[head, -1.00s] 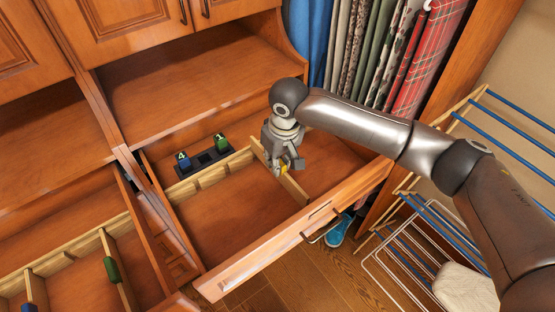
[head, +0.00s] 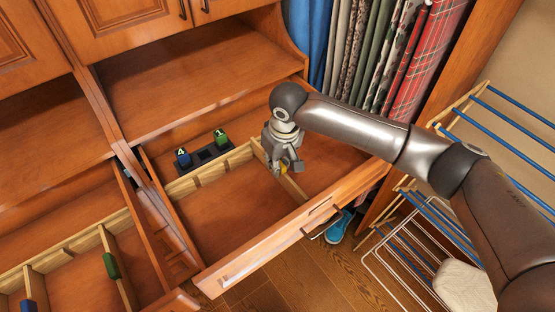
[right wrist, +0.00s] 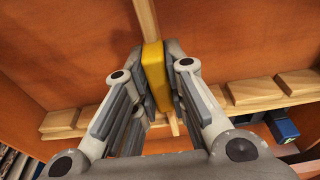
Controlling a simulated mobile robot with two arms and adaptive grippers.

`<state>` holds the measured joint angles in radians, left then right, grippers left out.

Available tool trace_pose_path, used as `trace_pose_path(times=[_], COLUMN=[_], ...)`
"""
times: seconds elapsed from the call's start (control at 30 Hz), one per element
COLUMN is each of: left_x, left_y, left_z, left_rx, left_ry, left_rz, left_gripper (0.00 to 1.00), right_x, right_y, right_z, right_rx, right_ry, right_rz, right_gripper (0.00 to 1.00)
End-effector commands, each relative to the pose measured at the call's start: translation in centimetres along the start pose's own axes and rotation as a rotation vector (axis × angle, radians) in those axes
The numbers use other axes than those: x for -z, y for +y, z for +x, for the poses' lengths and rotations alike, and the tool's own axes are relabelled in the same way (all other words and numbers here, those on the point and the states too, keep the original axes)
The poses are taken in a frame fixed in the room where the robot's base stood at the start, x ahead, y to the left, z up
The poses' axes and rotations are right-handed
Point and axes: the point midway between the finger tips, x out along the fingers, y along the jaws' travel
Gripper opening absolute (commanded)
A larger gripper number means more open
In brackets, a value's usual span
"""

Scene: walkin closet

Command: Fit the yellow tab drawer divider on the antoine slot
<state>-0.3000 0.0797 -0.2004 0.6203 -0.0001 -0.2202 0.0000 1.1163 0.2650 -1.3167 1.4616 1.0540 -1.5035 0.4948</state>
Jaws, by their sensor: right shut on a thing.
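The yellow tab drawer divider is a thin wooden board (head: 294,187) with a yellow tab (right wrist: 156,75). It stands in the open right drawer (head: 225,215). My right gripper (head: 281,168) is shut on the yellow tab, and the fingers hide part of it. In the right wrist view the board (right wrist: 143,18) runs away from the tab. The notched wooden rail (right wrist: 240,93) crosses behind it, and the board's near end lines up with a gap between rail blocks. Whether it is fully seated is hidden. No slot label is readable. My left gripper is out of view.
A black tray (head: 210,154) behind the rail holds a blue block marked 4 (head: 183,158) and a green block marked 1 (head: 221,137). The left drawer has dividers with a green tab (head: 111,266) and a blue tab (head: 28,306). A drying rack (head: 420,235) stands at right.

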Motion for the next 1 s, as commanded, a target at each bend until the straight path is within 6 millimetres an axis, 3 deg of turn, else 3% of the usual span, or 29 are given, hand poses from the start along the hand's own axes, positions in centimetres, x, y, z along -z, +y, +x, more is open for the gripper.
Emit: trace_pose_path(times=[0.57,1.0], left_x=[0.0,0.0], left_y=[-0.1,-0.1], left_z=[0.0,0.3], left_rx=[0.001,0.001], left_ry=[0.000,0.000], left_rz=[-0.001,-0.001], left_gripper=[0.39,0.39], right_x=[0.0,-0.2], right_y=[0.0,0.0], right_z=[0.1,1.4], right_rx=[0.000,0.000], right_ry=[0.001,0.000], right_rz=[0.000,0.001], right_gripper=[0.00,0.00])
